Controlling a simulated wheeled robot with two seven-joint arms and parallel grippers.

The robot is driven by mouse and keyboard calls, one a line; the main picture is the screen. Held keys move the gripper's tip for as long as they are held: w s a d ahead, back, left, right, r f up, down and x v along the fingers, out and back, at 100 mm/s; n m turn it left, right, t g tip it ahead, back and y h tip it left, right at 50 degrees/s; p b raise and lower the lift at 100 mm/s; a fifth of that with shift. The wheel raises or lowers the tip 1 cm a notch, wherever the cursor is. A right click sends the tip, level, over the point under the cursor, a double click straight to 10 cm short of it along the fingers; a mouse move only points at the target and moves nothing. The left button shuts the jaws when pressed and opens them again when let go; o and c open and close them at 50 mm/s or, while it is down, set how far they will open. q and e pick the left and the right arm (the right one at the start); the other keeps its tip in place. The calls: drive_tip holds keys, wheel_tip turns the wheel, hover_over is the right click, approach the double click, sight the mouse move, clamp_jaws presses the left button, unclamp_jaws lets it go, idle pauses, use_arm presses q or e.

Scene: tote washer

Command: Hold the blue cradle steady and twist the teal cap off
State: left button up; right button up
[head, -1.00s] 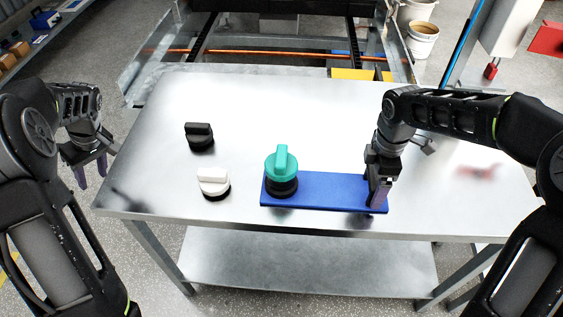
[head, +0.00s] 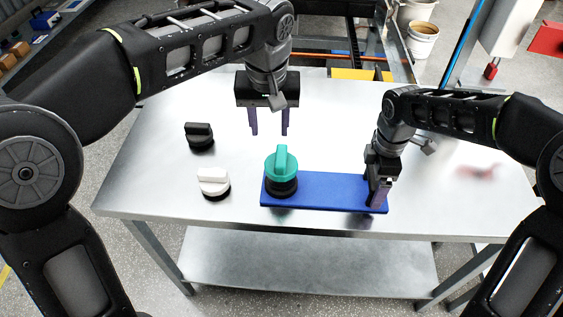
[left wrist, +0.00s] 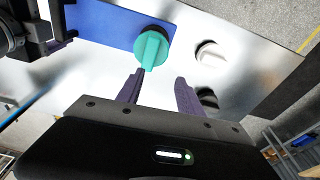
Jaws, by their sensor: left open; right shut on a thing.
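The blue cradle (head: 330,188) is a flat board lying on the metal table. The teal cap (head: 281,163), with a raised grip bar, sits on a black base at the cradle's left end. My right gripper (head: 378,196) is shut on the cradle's right end. My left gripper (head: 269,132) is open and empty, fingers pointing down, above the table and behind the teal cap, apart from it. In the left wrist view the teal cap (left wrist: 152,48) shows just beyond the open fingers (left wrist: 158,82), on the blue cradle (left wrist: 100,22).
A black cap (head: 199,136) and a white cap (head: 213,181) stand on the metal table (head: 150,195) left of the cradle. The table right of the cradle is clear. A metal machine frame (head: 330,55) and buckets (head: 420,40) are behind the table.

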sight(281, 154)
use_arm(q)
drive_tip(key=shift+s+d+r+m, duration=0.25)
drive_tip(key=shift+s+d, duration=0.1)
drive_tip(key=shift+d, duration=0.25)
drive_tip(key=shift+s+d+r+m, duration=0.2)
drive_tip(key=shift+s+d, duration=0.1)
drive_tip(key=shift+d, duration=0.3)
drive_tip(key=shift+w+f, duration=0.25)
drive_tip(key=shift+f, duration=1.4)
drive_tip(key=shift+w+f, duration=0.3)
drive_tip(key=shift+f, duration=1.4)
drive_tip(key=shift+w+f, duration=0.25)
drive_tip(key=shift+f, duration=1.4)
drive_tip(key=shift+c, duration=0.4)
clamp_jaws()
